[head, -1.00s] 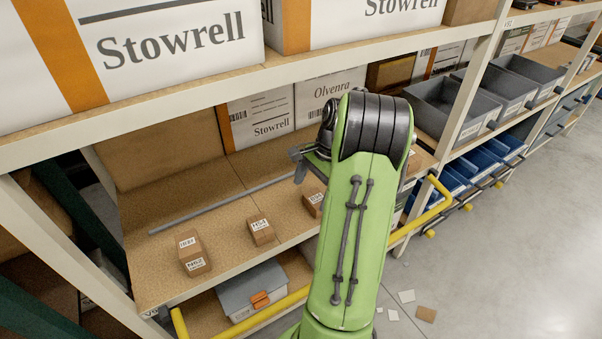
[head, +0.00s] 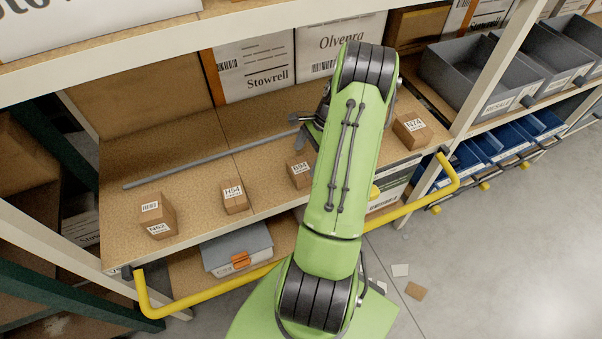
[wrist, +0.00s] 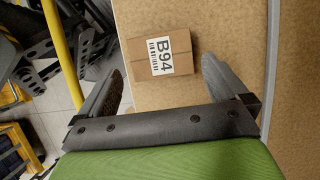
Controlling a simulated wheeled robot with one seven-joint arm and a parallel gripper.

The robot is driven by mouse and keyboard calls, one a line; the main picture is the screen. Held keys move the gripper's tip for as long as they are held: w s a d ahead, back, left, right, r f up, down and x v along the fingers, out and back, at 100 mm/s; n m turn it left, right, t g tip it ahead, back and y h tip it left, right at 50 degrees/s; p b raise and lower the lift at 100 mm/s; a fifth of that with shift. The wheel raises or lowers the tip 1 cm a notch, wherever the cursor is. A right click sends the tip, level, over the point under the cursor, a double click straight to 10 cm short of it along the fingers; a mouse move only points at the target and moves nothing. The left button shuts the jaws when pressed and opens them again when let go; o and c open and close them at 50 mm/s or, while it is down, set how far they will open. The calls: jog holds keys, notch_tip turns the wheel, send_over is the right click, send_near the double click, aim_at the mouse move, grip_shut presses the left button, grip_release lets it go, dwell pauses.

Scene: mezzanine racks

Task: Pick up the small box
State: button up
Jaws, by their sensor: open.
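Small brown boxes stand in a row on the middle shelf: one marked N62 (head: 156,216), one H54 (head: 234,197), one B94 (head: 299,172) and one N74 (head: 411,131). My arm partly covers B94's right side in the head view. In the wrist view, the B94 box (wrist: 161,54) lies just ahead of my open gripper (wrist: 161,74), roughly between the two fingertips. Nothing is held. In the head view the gripper is mostly hidden behind my arm. The task does not say which box is meant.
A grey strip (head: 205,164) lies along the shelf board (head: 140,170) behind the boxes. Stowrell (head: 255,72) and Olvenra (head: 340,48) cartons stand at the back. A yellow rail (head: 220,286) runs along the front. The upper shelf (head: 100,60) hangs above. Grey bins (head: 490,75) are at right.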

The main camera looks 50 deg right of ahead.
aim_at(301, 168)
jog(key=b+x, duration=0.1)
jog(key=x, duration=0.5)
jog(key=shift+f, duration=0.25)
jog(key=shift+c, duration=0.5)
jog(key=c, duration=0.6)
notch_tip(301, 168, up, 10)
jog(key=shift+s+p, duration=0.15)
jog(key=shift+p, duration=0.85)
jog(key=s+a+r, duration=0.1)
jog(key=s+a, duration=0.5)
jog(key=s, duration=0.5)
jog(key=s+a+r, duration=0.2)
jog(key=s+a, duration=0.5)
jog(key=s, duration=0.4)
jog(key=shift+b, duration=0.4)
